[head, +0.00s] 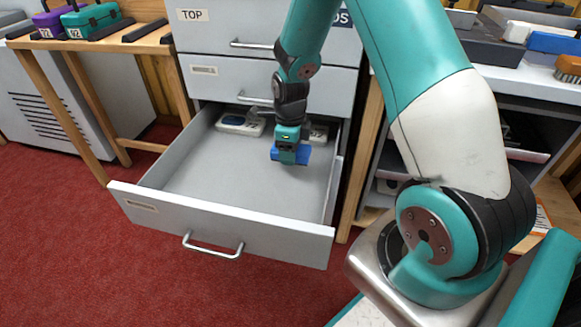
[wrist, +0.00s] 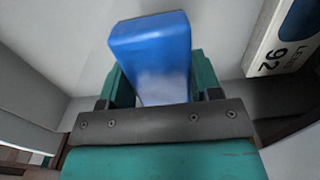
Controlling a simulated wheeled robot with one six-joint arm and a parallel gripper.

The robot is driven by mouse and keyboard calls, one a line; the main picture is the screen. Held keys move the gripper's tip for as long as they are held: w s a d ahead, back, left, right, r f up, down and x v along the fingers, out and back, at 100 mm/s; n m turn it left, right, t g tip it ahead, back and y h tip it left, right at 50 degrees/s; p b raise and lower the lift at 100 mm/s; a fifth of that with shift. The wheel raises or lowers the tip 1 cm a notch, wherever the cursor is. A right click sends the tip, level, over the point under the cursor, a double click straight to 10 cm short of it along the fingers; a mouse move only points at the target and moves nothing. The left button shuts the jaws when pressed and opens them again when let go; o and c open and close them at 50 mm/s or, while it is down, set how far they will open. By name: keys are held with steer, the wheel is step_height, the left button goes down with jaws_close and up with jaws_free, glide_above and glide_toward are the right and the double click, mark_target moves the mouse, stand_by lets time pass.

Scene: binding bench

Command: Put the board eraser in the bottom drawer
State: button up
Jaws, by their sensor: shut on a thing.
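The board eraser, a blue block (wrist: 152,50) with a paler lower part, is between my gripper's fingers in the wrist view. In the head view its blue ends (head: 304,155) show on both sides of my gripper (head: 290,158), which is shut on it and points down. The bottom drawer (head: 215,180) is pulled far out, with a grey interior and a bar handle at its front. My gripper and the eraser are over the right rear part of the drawer. I cannot tell whether the eraser touches the drawer floor.
The drawer's front and middle floor is bare. Closed drawers (head: 215,85) stand above. A wooden stand (head: 60,85) is left; a cluttered shelf unit (head: 500,80) is right.

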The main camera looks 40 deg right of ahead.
mark_target(290, 171)
steer(key=shift+f+b, duration=0.65)
steer(key=shift+f, duration=1.7)
steer(key=shift+f, duration=0.2)
steer(key=o, duration=0.9)
steer(key=shift+r, duration=0.1)
